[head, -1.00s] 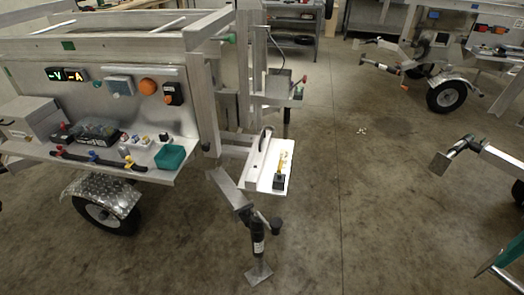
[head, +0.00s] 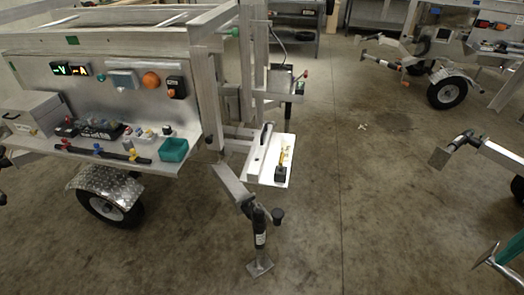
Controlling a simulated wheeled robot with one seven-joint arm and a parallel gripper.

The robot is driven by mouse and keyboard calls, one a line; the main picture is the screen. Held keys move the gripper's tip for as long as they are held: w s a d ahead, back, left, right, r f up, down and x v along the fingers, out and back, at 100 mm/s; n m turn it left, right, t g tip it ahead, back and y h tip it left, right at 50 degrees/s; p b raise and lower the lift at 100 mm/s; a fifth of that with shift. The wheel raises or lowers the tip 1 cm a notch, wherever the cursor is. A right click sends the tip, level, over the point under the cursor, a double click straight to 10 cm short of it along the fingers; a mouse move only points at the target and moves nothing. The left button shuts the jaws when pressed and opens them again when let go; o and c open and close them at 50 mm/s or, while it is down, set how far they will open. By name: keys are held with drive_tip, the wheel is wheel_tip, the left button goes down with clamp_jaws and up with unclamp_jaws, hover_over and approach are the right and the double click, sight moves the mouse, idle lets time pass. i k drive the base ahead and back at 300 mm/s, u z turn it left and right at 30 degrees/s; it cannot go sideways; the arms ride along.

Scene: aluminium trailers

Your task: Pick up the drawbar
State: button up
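The nearest aluminium trailer (head: 193,72) stands at the left of the head view. A short aluminium bar (head: 230,181), which looks like its drawbar, slopes down from the front of the trailer. It ends at a black coupling and handle (head: 262,215). Below that, a black support leg (head: 260,240) stands on a square metal foot (head: 260,268) on the floor. Nothing is holding the bar. My gripper is not recognisable in this view.
A white shelf (head: 268,178) with a small black and yellow part (head: 282,165) sits just above the bar. A teal bin (head: 173,149) is on the trailer's side shelf. Another bar (head: 500,153) juts in at right. The concrete floor (head: 350,200) between is clear.

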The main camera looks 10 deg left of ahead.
sight(254, 170)
drive_tip(key=k, duration=1)
drive_tip(key=u, duration=0.85)
drive_tip(key=i, duration=2.2)
drive_tip(key=z, duration=0.85)
